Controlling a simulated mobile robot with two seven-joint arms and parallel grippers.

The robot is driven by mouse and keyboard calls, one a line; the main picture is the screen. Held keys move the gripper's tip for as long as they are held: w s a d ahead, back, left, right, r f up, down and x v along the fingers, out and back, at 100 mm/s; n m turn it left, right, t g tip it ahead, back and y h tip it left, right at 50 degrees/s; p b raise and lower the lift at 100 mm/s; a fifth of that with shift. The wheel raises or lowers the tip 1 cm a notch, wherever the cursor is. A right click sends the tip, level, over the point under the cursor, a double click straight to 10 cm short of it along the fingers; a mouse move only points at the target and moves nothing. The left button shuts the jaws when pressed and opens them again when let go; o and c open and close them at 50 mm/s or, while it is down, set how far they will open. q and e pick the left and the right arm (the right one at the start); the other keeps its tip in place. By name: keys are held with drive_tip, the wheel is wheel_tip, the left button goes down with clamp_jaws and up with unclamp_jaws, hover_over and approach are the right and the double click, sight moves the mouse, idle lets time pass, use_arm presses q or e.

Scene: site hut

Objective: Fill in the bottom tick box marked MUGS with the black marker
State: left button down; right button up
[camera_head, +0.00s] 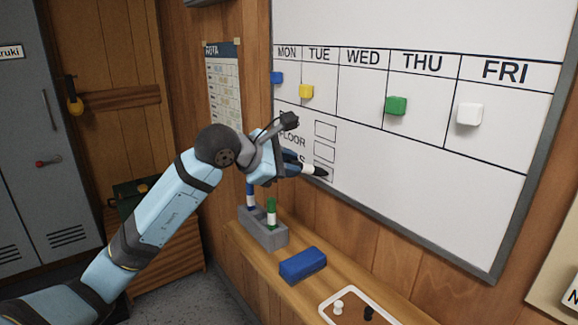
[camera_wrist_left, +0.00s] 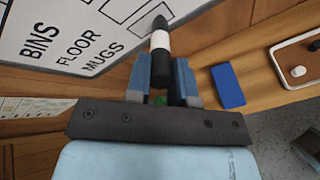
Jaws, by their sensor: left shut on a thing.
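The black marker (camera_head: 308,169), with a white band, is held in my left gripper (camera_head: 293,167), which is shut on it. The marker also shows in the left wrist view (camera_wrist_left: 160,42), dark end pointing away from the fingers. In the head view its dark end overlaps the bottom tick box (camera_head: 328,178) beside MUGS, hiding part of it. I cannot tell whether it touches the board or has left ink. The MUGS label (camera_wrist_left: 104,55) is clear in the left wrist view. The whiteboard (camera_head: 430,190) carries two more boxes above. My right gripper is out of view.
A grey holder (camera_head: 262,233) with blue and green markers stands on the wooden ledge below the board. A blue eraser (camera_head: 302,265) and a white tray (camera_head: 326,306) lie further right. Several coloured magnets, such as the green one (camera_head: 396,105), sit higher on the board.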

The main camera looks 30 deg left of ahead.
use_arm(q)
drive_tip(key=shift+w+a, duration=0.15)
drive_tip(key=shift+a, duration=0.2)
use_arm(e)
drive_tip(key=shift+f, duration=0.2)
use_arm(q)
drive_tip(key=shift+w+a+b, duration=0.2)
drive_tip(key=shift+a+b, duration=0.15)
drive_tip(key=shift+a, duration=0.1)
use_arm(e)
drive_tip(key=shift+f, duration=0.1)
use_arm(q)
drive_tip(key=shift+a, duration=0.1)
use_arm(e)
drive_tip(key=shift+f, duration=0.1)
